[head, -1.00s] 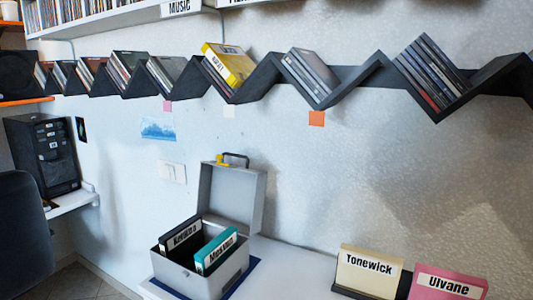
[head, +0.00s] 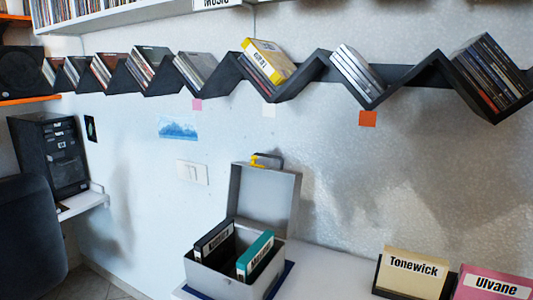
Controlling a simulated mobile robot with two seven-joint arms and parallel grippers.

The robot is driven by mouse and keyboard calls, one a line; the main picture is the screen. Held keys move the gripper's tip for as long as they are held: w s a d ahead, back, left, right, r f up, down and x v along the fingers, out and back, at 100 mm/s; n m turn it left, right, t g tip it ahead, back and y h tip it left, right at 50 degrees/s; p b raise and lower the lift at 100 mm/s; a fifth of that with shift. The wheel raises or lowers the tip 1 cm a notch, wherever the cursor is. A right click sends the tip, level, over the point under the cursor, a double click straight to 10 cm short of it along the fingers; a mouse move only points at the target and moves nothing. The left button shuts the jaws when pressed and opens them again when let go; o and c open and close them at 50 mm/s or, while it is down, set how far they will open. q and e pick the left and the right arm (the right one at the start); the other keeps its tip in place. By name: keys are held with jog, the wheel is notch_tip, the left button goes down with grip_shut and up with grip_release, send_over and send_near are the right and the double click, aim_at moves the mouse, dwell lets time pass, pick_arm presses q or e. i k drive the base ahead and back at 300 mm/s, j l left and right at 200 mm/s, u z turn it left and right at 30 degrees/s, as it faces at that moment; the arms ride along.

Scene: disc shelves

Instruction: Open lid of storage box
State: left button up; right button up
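The grey storage box (head: 220,280) stands on the white table in the lower middle of the head view, on a dark blue mat. Its lid (head: 266,200) is open and stands upright at the back, with a dark handle and a yellow latch (head: 256,160) at its top. Inside the box are a black labelled case (head: 214,240) and a teal labelled case (head: 256,256), both leaning. Neither of my grippers shows in the head view.
A cream box marked Tonewick (head: 411,272) and a pink box marked Ulvane (head: 494,285) stand to the right on the table. A black zigzag shelf (head: 310,75) with discs runs along the wall above. A dark chair (head: 30,240) is at left.

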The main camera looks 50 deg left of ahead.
aim_at(259, 199)
jog(key=k+j+z, duration=0.2)
jog(key=j, duration=0.15)
jog(key=k+j+z, duration=0.2)
jog(key=j, duration=0.15)
jog(key=k+j, duration=0.25)
jog(key=j, duration=0.2)
jog(key=k+j+z, duration=0.15)
jog(key=j, duration=0.3)
jog(key=k+j, duration=0.35)
jog(key=j+z, duration=0.05)
